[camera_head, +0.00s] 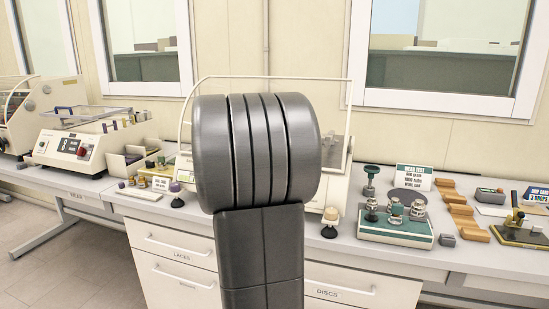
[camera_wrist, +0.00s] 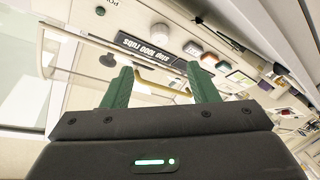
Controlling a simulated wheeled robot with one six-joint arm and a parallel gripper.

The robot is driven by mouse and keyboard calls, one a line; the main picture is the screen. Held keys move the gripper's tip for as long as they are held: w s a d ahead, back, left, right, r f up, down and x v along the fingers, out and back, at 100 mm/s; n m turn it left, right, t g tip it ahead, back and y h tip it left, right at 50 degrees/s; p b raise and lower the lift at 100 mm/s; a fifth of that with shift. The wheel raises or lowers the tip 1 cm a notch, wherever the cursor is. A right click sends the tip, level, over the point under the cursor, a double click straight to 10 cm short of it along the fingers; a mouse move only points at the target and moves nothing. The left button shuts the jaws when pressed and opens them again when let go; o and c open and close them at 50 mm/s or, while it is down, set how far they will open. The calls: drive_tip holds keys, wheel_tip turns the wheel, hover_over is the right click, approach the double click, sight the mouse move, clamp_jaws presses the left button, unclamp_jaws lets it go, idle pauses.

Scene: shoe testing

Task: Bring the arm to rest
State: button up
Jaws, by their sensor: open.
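My gripper (camera_wrist: 159,69) shows in the wrist view with its two green fingers spread apart and nothing between them. My arm (camera_head: 256,150) stands upright in the middle of the head view, in front of the bench, and my gripper is hidden there. The wrist view is tilted and looks past the fingers toward a machine frame with a pale bar and a dark label strip (camera_wrist: 148,46). I cannot tell the exact distance from the fingers to that frame.
A long grey bench (camera_head: 462,256) with drawers runs across the view. A white machine (camera_head: 75,146) stands at the left. A green tray with metal weights (camera_head: 395,222), a sign (camera_head: 413,177) and several tan blocks (camera_head: 462,216) lie at the right. Another machine is partly hidden behind my arm.

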drive_tip(key=w+f+p, duration=0.1)
drive_tip(key=w+p, duration=0.1)
drive_tip(key=w, duration=1.2)
drive_tip(key=s+a+m+h+p, duration=0.4)
drive_tip(key=s+m+h+p, duration=0.2)
drive_tip(key=s+m, duration=0.3)
drive_tip(key=m, duration=0.4)
drive_tip(key=shift+s+a+f+p, duration=0.2)
drive_tip(key=shift+s+a+p, duration=0.1)
drive_tip(key=shift+p, duration=0.1)
drive_tip(key=shift+r, duration=0.1)
